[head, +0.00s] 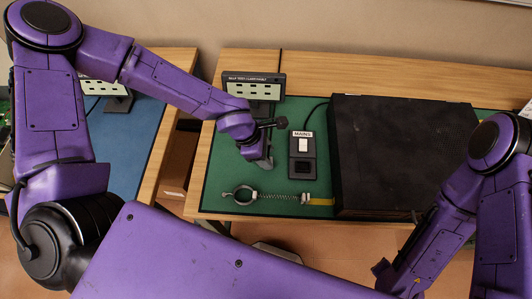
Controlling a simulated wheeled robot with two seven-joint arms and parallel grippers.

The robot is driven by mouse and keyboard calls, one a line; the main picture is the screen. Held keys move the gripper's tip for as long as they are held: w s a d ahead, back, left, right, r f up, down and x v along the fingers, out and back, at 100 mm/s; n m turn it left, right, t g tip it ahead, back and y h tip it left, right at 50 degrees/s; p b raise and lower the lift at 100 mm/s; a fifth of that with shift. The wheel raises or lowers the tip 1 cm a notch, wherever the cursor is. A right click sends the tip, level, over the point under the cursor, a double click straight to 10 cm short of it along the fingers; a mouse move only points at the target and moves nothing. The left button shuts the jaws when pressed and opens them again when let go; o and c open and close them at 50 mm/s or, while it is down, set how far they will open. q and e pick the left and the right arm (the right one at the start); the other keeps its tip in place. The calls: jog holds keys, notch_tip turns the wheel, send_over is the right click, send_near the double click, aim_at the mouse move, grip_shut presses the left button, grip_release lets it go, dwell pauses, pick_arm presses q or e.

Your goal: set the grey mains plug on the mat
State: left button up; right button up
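The green mat (222,180) covers much of the wooden bench top. My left gripper (265,161) points down over the mat, just left of the black mains box (302,155) with its white label. A small grey shape shows at the fingertips; I cannot tell whether it is finger or plug, nor whether the gripper is open or shut. I cannot make out the grey mains plug anywhere else. My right gripper (384,276) is low at the right, in front of the bench, seen too poorly to tell its state.
A large black case (400,150) fills the right of the mat. A coiled cord with a ring (243,195) lies along the front. A small sign (254,88) stands behind my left wrist. A second bench with a blue mat (130,135) is at left, across a gap.

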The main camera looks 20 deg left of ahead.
pick_arm(q)
jog(key=shift+s+r, duration=0.1)
jog(key=shift+r, duration=0.05)
jog(key=shift+r, duration=0.35)
jog(key=p+v, duration=0.1)
jog(key=v, duration=1)
jog(key=shift+a+r, duration=0.25)
jog(key=shift+s, duration=0.1)
dwell(0.6)
